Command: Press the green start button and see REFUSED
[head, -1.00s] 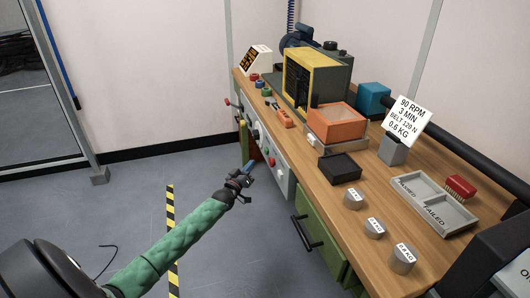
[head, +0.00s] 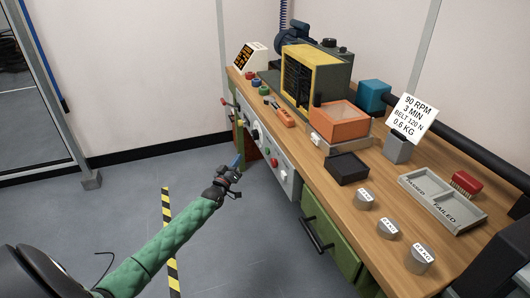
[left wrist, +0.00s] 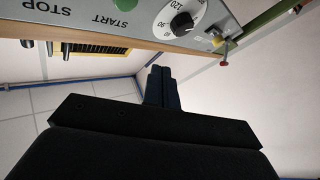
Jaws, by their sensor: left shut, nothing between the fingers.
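The green start button (left wrist: 124,5) shows at the top edge of the left wrist view, partly cut off, with the START label beside it. It sits on the grey control panel (head: 284,178) on the bench front. The panel also bears a STOP label and a numbered dial (left wrist: 182,22). My left gripper (head: 238,160) is shut and empty in front of the panel, apart from the button. Its dark fingers (left wrist: 160,86) show in the left wrist view. A display box (head: 250,57) with orange text stands at the bench's far end; its text is too small to read. My right gripper is out of view.
The wooden bench (head: 330,205) carries a yellow-framed machine (head: 311,80), an orange box (head: 340,120), a black tray (head: 347,168), several weights and a sorting tray (head: 418,186). A green drawer (head: 330,240) is below. The floor left of the bench is open, with a striped strip (head: 167,230).

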